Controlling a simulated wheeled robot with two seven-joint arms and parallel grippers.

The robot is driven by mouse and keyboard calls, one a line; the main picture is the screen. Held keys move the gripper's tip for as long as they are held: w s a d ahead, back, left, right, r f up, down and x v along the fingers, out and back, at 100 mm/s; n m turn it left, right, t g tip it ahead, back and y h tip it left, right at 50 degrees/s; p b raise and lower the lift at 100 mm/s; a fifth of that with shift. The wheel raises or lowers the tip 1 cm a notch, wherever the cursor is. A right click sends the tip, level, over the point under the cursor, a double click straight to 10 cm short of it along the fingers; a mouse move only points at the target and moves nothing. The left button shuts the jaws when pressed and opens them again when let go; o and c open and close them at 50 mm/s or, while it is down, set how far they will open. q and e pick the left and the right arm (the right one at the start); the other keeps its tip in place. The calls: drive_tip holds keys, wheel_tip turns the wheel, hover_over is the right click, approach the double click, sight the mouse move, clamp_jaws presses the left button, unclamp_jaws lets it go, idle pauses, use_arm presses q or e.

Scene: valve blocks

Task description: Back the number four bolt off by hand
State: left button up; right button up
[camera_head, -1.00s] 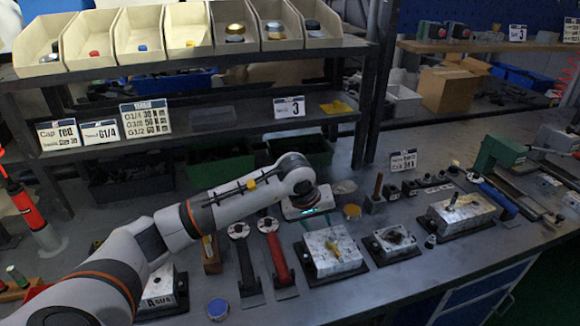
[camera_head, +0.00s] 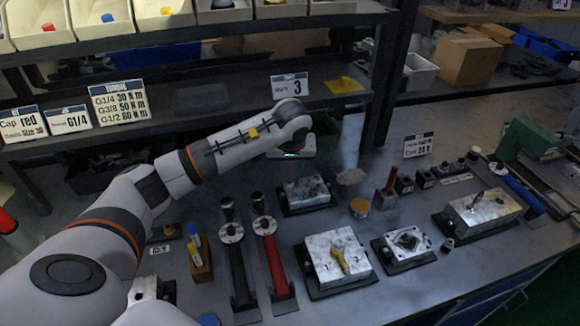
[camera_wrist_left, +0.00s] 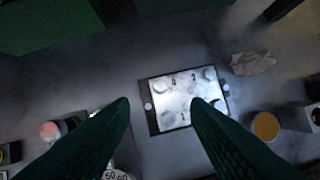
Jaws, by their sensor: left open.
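A metal valve block (camera_head: 306,191) on a dark base plate lies on the bench just below my left wrist. In the left wrist view, the block (camera_wrist_left: 187,100) shows stamped numbers 4, 2 and 1. A round bolt head (camera_wrist_left: 159,87) sits beside the 4 at the block's upper left. A dark round spot is at its lower right, partly behind a finger. My left gripper (camera_wrist_left: 160,103) is open and empty, its dark green fingers above the block and apart from it. In the head view its fingers are hidden behind the wrist. My right gripper is not in view.
Red (camera_head: 270,252) and black (camera_head: 237,250) torque tools stand left of a valve block with a yellow part (camera_head: 338,258). A yellow-topped round tin (camera_head: 360,207) and grey rag (camera_head: 350,177) lie right of the bolted block. A shelf (camera_head: 190,105) with signs runs behind.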

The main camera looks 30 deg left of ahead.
use_arm(q)
approach(290, 182)
drive_tip(key=shift+p+x, duration=0.3)
drive_tip(key=shift+x, duration=0.8)
drive_tip(key=x, duration=0.4)
drive_tip(key=shift+w+a+f, duration=0.15)
drive_tip(key=shift+f, duration=0.5)
clamp_jaws()
drive_tip(key=n+y, duration=0.1)
drive_tip(key=n, duration=0.2)
drive_tip(key=shift+w+g, duration=0.15)
drive_tip(key=shift+g, duration=0.25)
drive_tip(key=n, duration=0.2)
drive_tip(key=n+g, duration=0.1)
drive_tip(key=n, duration=0.1)
drive_tip(key=shift+w+n+g+y, duration=0.2)
drive_tip(key=shift+n+g+y, duration=0.1)
drive_tip(key=shift+y, duration=0.1)
drive_tip(key=n+g, duration=0.1)
drive_tip(key=n, duration=0.3)
drive_tip(key=shift+w+n+g, duration=0.2)
drive_tip(key=shift+n+g, duration=0.2)
drive_tip(key=n+g, duration=0.1)
drive_tip(key=n, duration=0.2)
drive_tip(key=shift+w+n, duration=0.1)
drive_tip(key=shift+n, duration=0.3)
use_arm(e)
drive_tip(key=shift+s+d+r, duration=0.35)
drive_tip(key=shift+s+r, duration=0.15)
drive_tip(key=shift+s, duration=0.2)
